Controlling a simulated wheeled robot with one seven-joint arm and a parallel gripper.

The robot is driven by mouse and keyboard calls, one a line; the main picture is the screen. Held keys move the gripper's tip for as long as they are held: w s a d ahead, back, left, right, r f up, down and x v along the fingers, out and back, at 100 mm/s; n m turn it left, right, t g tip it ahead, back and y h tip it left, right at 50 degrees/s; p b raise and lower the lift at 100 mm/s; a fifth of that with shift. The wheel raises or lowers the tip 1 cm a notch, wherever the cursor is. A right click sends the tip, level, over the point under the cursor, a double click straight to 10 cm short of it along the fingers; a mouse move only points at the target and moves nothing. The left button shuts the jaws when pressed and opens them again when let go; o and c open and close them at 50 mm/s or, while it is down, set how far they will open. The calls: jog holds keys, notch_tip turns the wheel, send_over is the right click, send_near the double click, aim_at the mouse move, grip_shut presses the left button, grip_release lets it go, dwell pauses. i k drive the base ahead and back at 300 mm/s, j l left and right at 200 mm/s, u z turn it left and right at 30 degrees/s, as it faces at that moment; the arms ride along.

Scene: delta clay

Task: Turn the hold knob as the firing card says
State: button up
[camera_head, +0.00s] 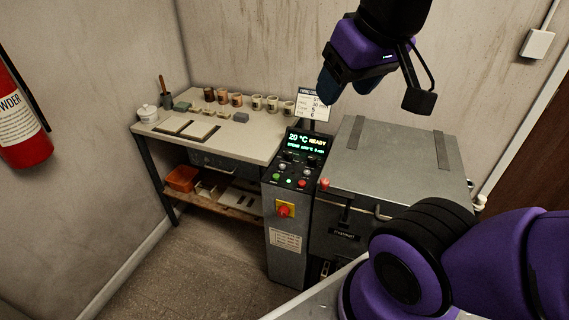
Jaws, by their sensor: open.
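The firing card (309,108) is a white sheet with a dark header, standing at the back beside the kiln. Its right part is covered by my gripper (328,92), and its small text is not readable here. The control panel (266,172) stands at the kiln's left, with a lit display (307,142) reading 20 °C READY above a smaller line. Dark knobs sit just below the display, too small and dark to tell which is the hold knob. My gripper hangs above and to the right of the panel, apart from it, open with nothing seen in it.
The kiln (385,150) has a closed grey lid. A red-and-yellow switch (284,210) is on the panel's front. Left, a workbench (240,143) holds several cups, tiles and a white jar (148,113). A red extinguisher (22,125) is on the left wall.

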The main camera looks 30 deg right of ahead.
aim_at(312, 159)
jog(key=l+z, duration=0.1)
jog(key=z, duration=0.25)
jog(key=l+z, duration=0.15)
jog(key=z, duration=0.25)
